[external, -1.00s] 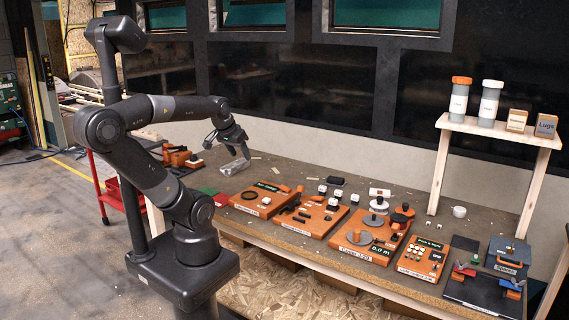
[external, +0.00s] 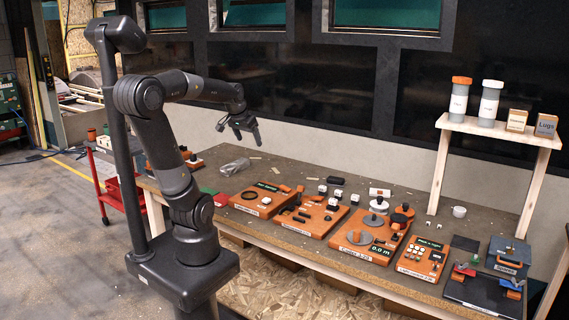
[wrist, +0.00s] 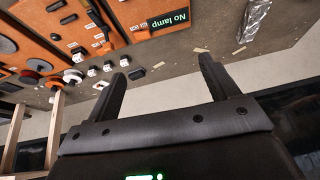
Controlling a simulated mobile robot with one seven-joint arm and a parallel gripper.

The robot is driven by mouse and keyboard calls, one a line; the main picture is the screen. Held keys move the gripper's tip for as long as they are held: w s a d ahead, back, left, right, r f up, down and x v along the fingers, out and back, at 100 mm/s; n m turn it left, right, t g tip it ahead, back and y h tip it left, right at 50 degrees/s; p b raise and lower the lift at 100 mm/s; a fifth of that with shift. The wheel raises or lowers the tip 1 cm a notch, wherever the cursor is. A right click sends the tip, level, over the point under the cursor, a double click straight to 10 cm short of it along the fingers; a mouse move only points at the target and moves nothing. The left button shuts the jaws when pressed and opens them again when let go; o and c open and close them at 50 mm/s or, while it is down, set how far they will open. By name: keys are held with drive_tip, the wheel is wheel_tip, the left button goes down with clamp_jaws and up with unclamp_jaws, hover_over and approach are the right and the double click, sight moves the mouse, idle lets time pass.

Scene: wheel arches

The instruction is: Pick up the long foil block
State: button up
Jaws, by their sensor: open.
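The long foil block (external: 234,167) lies on the bench near its left end, behind the orange boards. It is silver and crinkled. In the wrist view the foil block (wrist: 254,20) is at the top right, partly cut off by the picture edge. My gripper (external: 245,137) is raised above the bench, up and to the right of the foil block in the external view, and apart from it. In the wrist view my gripper (wrist: 163,75) has its two fingers spread wide with nothing between them.
Orange boards with fittings (external: 258,199) line the bench front to the right of the foil block. A small dark block (external: 336,181) lies behind them. A wooden shelf (external: 495,130) with bottles stands at the right. The bench around the foil block is mostly clear, with small scraps.

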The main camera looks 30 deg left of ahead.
drive_tip(key=w+a+f, duration=0.1)
drive_tip(key=w+a, duration=0.6)
drive_tip(key=w, duration=0.4)
approach(235, 163)
drive_tip(key=shift+w+a+r+g+h, duration=0.1)
drive_tip(key=shift+w+a+g+h, duration=0.2)
drive_tip(key=shift+a+g, duration=0.1)
drive_tip(key=x, duration=1)
drive_tip(key=shift+d, duration=0.3)
drive_tip(key=shift+s, duration=0.1)
drive_tip(key=shift+c, duration=0.2)
drive_tip(key=c, duration=1)
